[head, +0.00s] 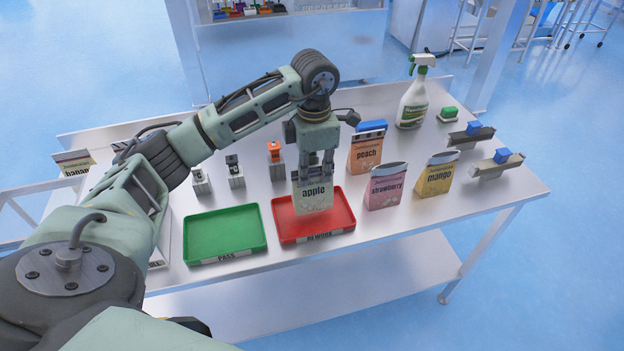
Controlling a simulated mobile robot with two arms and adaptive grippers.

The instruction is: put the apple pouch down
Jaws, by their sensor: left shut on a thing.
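The apple pouch (314,198) is a pale pouch with a dark "apple" label. It is upright at the red tray marked REWORK (341,209). My left gripper (314,178) comes down from above and is shut on the top of the pouch. The pouch's lower edge shows against the red tray floor; I cannot tell whether it touches the tray. The gripper hides the pouch's top. My right gripper is not in view.
An empty green tray marked PASS (225,234) lies left of the red one. Peach (366,152), strawberry (385,188) and mango (437,177) pouches stand to the right. A spray bottle (412,105) stands behind them.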

